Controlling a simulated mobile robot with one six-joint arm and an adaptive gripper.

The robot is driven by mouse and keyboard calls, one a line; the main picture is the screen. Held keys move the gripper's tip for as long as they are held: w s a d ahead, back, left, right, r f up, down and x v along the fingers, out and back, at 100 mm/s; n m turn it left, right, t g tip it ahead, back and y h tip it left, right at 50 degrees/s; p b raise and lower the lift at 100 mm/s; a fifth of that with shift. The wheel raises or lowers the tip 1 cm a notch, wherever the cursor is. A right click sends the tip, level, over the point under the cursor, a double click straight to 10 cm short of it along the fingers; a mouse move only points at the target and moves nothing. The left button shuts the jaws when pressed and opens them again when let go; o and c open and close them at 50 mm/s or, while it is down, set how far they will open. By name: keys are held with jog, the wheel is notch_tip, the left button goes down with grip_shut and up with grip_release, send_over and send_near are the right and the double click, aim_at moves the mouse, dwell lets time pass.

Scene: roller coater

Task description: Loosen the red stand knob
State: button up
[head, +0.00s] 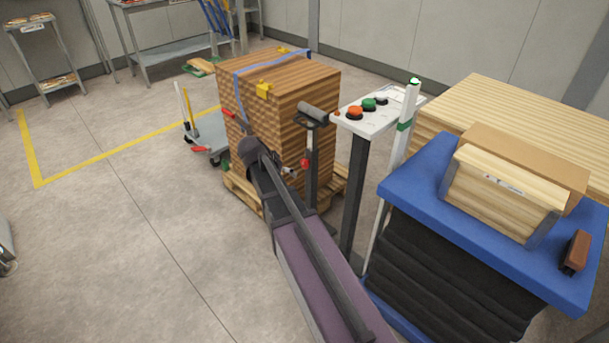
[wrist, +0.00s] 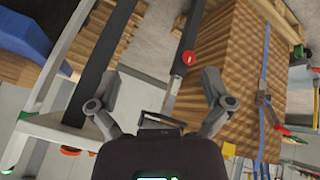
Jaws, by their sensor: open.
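The red stand knob (head: 304,163) sits on the side of a dark upright post (head: 312,180), below a grey roller (head: 312,115). In the wrist view the round red knob (wrist: 188,57) is on the post, right of centre and between the lines of the two fingers. My gripper (wrist: 162,78) is open and empty, with a finger on each side of the picture. The knob appears beyond the fingertips and apart from them. In the head view my arm reaches toward the stand and my gripper is hard to make out.
A strapped stack of wooden boards (head: 262,105) on a pallet stands close behind the stand. A button console (head: 375,107) on a dark post is to its right. A blue lift table (head: 400,192) with a wooden box (head: 505,192) stands farther right. Open floor lies left.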

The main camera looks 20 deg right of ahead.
aim_at(303, 164)
jog(key=w+d+f+m+t+h+b, duration=0.1)
jog(key=w+d+f+m+h+b, duration=0.2)
jog(key=w+f+b, duration=0.4)
jog(key=w+d+f+m+t+h+b, duration=0.1)
jog(key=w+d+f+m+h+b, duration=0.2)
jog(key=w+b, duration=0.9)
jog(key=shift+f+m+t+b, duration=0.35)
jog(key=shift+f+b, duration=0.5)
jog(key=shift+f, duration=1)
jog(key=shift+w+d, duration=0.1)
jog(key=b+x, duration=0.5)
jog(key=x, duration=0.8)
jog(key=shift+w+d, duration=0.15)
jog(key=shift+d, duration=0.1)
jog(key=c, duration=1.1)
